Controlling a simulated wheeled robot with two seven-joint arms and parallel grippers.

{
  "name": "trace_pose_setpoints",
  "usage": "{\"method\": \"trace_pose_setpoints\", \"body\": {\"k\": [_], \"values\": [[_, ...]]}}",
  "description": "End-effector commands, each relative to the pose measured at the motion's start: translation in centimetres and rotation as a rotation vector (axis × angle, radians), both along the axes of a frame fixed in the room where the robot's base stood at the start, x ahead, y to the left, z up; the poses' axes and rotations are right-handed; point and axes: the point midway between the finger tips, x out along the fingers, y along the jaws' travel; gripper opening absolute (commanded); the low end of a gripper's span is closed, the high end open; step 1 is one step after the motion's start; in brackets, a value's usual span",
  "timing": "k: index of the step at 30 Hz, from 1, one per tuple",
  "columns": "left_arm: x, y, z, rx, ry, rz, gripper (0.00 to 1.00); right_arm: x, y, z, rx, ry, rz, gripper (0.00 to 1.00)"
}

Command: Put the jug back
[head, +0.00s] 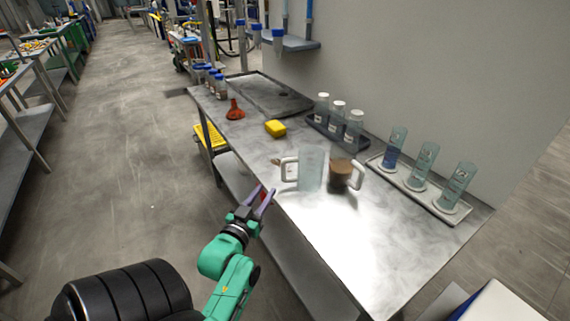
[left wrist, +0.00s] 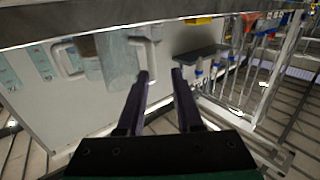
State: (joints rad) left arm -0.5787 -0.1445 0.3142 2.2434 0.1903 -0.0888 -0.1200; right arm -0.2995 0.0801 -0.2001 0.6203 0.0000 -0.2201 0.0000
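Two jugs stand side by side on the metal table (head: 340,240). One is a clear, empty-looking jug (head: 311,168) with a white handle on its left. The other jug (head: 340,172) holds something brown and has a white handle on its right. The clear jug also shows in the left wrist view (left wrist: 117,62), where the picture is tipped over. My left gripper (head: 262,196) is open and empty, just off the table's front edge, below and left of the clear jug's handle. My right gripper is not in view.
A tray with several clear cylinders (head: 422,165) stands at the back right. A rack of white-capped bottles (head: 338,122), a yellow sponge (head: 275,128), a red-brown funnel-like item (head: 235,109) and a dark tray (head: 268,95) lie farther along. The table's near right part is clear.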

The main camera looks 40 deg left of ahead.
Motion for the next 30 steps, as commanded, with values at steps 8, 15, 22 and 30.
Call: {"method": "trace_pose_setpoints", "body": {"k": [8,15,22,30], "values": [[-0.8,-1.4,-0.5,0.005,-0.007,-0.053,0.35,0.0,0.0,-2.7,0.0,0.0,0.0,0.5],[4.2,-0.1,0.2,0.005,-0.013,-0.055,0.35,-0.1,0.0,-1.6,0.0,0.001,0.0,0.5],[8.2,1.0,0.0,0.003,-0.009,-0.053,0.35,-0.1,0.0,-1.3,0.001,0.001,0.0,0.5],[12.7,2.2,0.1,0.001,-0.009,-0.053,0.35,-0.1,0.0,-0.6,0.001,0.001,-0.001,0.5]]}}
